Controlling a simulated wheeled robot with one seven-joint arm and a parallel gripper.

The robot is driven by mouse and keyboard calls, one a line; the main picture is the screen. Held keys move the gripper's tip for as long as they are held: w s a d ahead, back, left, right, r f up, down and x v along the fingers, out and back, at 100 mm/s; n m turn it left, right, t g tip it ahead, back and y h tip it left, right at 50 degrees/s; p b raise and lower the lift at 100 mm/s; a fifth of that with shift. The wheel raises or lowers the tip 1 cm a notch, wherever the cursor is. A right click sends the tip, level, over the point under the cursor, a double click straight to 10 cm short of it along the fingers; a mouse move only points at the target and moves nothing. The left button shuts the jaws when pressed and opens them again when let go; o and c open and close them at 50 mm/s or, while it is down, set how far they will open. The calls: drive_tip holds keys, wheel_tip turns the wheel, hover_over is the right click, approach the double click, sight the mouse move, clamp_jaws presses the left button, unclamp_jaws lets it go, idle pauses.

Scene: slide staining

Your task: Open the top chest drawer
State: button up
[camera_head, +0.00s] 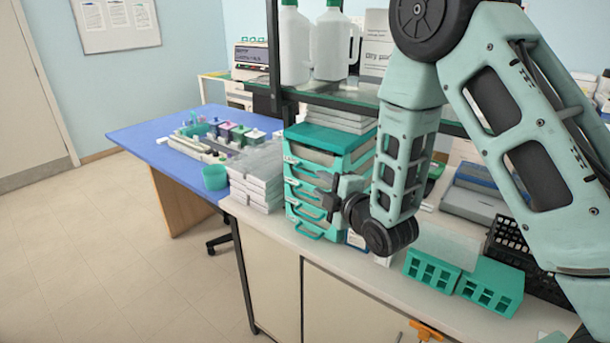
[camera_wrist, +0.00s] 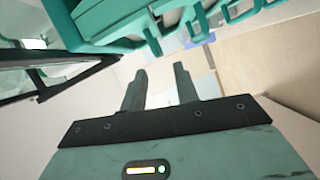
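The teal drawer chest (camera_head: 318,137) stands on the white bench in the middle of the head view, with several drawers stacked one above another and loop handles on the front. Its top drawer (camera_head: 304,163) appears closed. My gripper (camera_head: 334,196) is beside the chest's front right corner, around mid-height and below the top drawer. In the wrist view, the two fingers of my gripper (camera_wrist: 161,77) are apart with nothing seen between them. Teal chest parts (camera_wrist: 105,22) fill the top of that view, beyond the fingertips. I cannot tell whether the fingers touch a handle.
White boxes (camera_head: 258,178) are stacked left of the chest, with a teal cup (camera_head: 215,177) nearby. Teal racks (camera_head: 432,270) stand on the bench at right. A shelf with white bottles (camera_head: 331,47) is above and behind. The floor at left is clear.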

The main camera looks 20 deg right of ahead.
sight(305, 172)
drive_tip(key=p+x, duration=0.2)
drive_tip(key=x, duration=0.6)
drive_tip(key=shift+w+p, duration=0.3)
drive_tip(key=shift+p, duration=0.05)
clamp_jaws()
